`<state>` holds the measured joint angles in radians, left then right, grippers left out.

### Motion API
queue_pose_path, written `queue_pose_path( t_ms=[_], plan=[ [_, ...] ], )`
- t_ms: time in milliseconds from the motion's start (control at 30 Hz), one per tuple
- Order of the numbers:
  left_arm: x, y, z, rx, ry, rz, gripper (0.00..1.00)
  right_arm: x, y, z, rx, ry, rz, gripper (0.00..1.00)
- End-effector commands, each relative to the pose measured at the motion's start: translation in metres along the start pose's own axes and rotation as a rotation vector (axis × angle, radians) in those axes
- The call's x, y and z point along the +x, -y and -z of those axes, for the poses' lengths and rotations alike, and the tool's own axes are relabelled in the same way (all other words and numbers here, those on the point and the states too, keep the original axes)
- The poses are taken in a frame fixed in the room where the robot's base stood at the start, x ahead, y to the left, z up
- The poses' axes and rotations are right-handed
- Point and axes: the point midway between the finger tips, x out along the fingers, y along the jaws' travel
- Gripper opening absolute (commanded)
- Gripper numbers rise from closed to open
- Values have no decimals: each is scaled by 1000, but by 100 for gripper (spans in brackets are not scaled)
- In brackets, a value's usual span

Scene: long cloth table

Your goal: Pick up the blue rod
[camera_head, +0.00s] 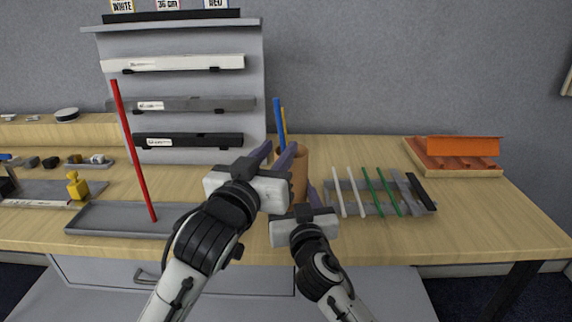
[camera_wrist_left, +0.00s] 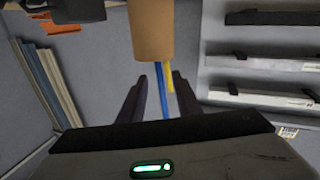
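The blue rod (camera_head: 277,113) stands up out of a tan cup (camera_head: 300,172), leaning slightly, with a yellow rod (camera_head: 285,122) close beside it. My left gripper (camera_head: 279,149) is open at the cup, and its fingers hide part of the cup. In the left wrist view, which shows the scene inverted, the blue rod (camera_wrist_left: 162,98) and the yellow rod (camera_wrist_left: 170,78) come out of the cup (camera_wrist_left: 151,32). The blue rod shows between the two spread fingers; no contact is visible. My right gripper (camera_head: 308,205) is low in front of the cup, its opening unclear.
A grey rack (camera_head: 395,207) with white and green rods lies to the right. An orange holder (camera_head: 462,147) stands farther right. A red rod (camera_head: 135,150) rises from a grey tray (camera_head: 110,221) at left. A shelf stand (camera_head: 256,70) stands behind.

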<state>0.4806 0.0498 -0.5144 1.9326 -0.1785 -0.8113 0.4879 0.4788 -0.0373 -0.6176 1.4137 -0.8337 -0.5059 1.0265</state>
Motion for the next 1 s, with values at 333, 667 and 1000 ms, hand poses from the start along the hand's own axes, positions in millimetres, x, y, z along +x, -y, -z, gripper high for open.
queue_pose_path(
  t_ms=[333,667,1000],
  plan=[
    [12,0,0,0,0,0,31,0,0,-1,0,1,-1,33],
    [11,0,0,0,0,0,0,0,0,-1,0,1,0,33],
    [11,-1,13,-1,-3,1,0,0,0,-1,0,1,0,33]
  ],
)
